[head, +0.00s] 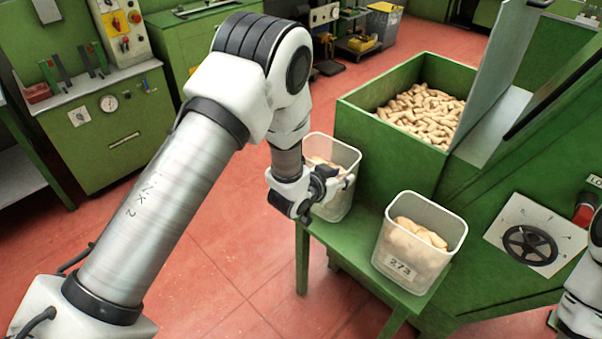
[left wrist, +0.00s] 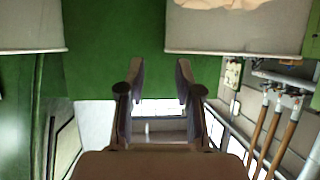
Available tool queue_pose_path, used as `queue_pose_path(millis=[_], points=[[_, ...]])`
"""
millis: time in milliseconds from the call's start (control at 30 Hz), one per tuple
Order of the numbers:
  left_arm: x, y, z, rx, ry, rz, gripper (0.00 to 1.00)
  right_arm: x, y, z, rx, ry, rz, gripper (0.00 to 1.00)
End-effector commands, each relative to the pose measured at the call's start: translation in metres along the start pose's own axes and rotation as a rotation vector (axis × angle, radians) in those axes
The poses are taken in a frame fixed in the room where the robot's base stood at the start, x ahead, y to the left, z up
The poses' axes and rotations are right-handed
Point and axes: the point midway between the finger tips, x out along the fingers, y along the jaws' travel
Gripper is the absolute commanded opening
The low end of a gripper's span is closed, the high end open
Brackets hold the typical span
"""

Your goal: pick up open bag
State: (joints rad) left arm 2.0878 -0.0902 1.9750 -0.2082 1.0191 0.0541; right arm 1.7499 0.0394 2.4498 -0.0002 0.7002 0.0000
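I see no clear bag; two open-topped translucent containers hold corks. One container (head: 412,265), labelled 273, stands at the right of a green shelf. The other container (head: 345,153) stands at the shelf's left, partly hidden behind my left gripper (head: 328,186). In the left wrist view, the left gripper's two fingers (left wrist: 160,82) are apart with nothing between them. A pale container with corks (left wrist: 240,38) shows at the top right there, and another pale one (left wrist: 30,35) at the top left. My right gripper is out of view; part of its arm shows at the right edge.
A green hopper (head: 372,135) full of corks (head: 420,112) stands behind the shelf (head: 350,248), with a raised grey panel (head: 497,75) beside it. A handwheel (head: 530,245) is at the right. Red floor (head: 240,240) is clear left of the shelf.

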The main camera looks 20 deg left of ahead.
Motion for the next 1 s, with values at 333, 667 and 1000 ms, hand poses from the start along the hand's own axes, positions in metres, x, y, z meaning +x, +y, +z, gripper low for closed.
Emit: queue_pose_path(millis=[333, 667, 1000], points=[[0.036, -0.007, -0.012, -0.034, 0.06, -0.028, 0.34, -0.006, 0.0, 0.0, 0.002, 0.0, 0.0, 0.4], [0.078, -0.009, -0.009, -0.032, 0.059, -0.027, 0.34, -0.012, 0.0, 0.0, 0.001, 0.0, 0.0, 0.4], [0.078, -0.009, -0.009, -0.032, 0.058, -0.027, 0.0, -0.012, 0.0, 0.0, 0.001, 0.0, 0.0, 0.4]])
